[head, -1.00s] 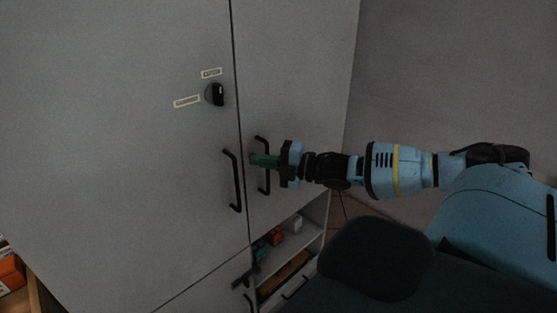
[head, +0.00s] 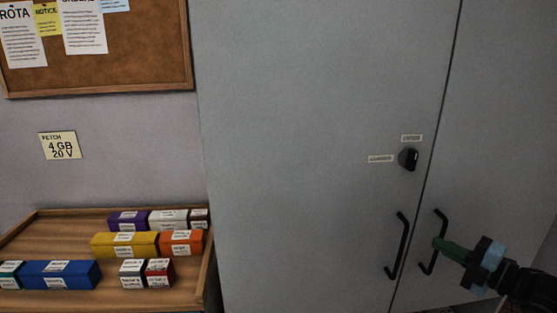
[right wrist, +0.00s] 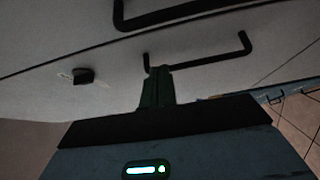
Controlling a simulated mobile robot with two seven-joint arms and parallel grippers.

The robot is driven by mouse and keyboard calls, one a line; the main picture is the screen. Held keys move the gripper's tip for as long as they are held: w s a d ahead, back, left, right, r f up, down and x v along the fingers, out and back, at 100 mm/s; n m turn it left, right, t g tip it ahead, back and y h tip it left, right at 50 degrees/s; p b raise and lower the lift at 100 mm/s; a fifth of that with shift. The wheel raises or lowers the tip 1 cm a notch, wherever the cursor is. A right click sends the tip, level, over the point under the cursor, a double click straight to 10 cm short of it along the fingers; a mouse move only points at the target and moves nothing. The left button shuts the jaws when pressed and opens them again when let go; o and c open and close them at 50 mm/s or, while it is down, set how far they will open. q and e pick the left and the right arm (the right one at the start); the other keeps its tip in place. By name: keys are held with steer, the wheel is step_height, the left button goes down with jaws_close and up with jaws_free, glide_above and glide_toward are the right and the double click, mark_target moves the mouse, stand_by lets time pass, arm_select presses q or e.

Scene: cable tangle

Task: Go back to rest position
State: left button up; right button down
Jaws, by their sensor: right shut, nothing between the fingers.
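My right gripper (head: 438,244) comes in from the lower right of the head view. Its green fingers are shut and empty. Their tips are close to the black handle (head: 433,242) of the cabinet's right door; I cannot tell whether they touch it. My left gripper is in neither view.
The tall grey cabinet (head: 300,120) is shut, with a second handle (head: 398,247) and a black knob (head: 408,159). On the left, a wooden tray (head: 40,232) holds several labelled coloured boxes. A note (head: 60,146) and a corkboard (head: 130,60) hang above.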

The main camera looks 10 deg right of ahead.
steer(key=s+a+f+m+g+h, duration=0.1)
steer(key=s+a+f+m, duration=0.25)
steer(key=f, duration=0.35)
steer(key=s+a+f+m, duration=0.2)
steer(key=a+f, duration=0.3)
steer(key=f, duration=0.2)
steer(key=s+a+f+m+g+h, duration=0.1)
steer(key=s+a+f+m, duration=0.25)
steer(key=f, duration=0.35)
steer(key=s+a+f+m+g+h, duration=0.2)
steer(key=s+a+f+m, duration=0.4)
steer(key=s+f, duration=0.1)
steer(key=s+a+f+m+g+h, duration=0.2)
steer(key=s+a+f+m, duration=0.4)
steer(key=s, duration=0.4)
steer(key=shift+f+h, duration=0.3)
steer(key=shift+f, duration=0.1)
